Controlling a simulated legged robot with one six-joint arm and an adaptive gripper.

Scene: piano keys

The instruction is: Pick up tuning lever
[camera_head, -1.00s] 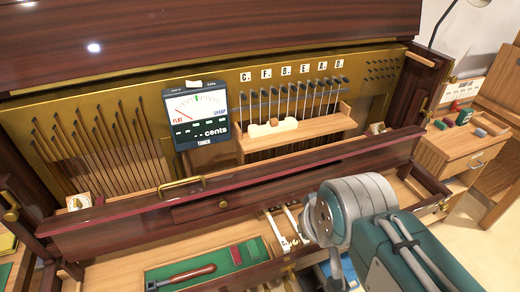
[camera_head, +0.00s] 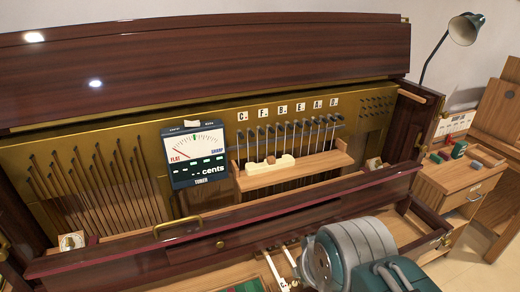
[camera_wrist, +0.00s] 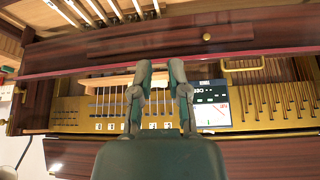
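The tuning lever is not visible in either current view. Only the top edge of the green-lined tray (camera_head: 247,286) shows at the bottom of the head view. My gripper (camera_wrist: 160,66) shows in the wrist view with its two fingers apart and nothing between them. It appears in front of the piano's string panel, near the dark wooden rail (camera_wrist: 240,58). In the head view the gripper is out of sight; only part of my arm shows at the lower right.
The tuner (camera_head: 196,158) stands against the brass panel (camera_head: 140,140). A wooden shelf (camera_head: 300,170) with a pale piece sits right of it. The dark rail runs across the front. A side desk (camera_head: 450,178) with small items and a lamp (camera_head: 463,30) are at the right.

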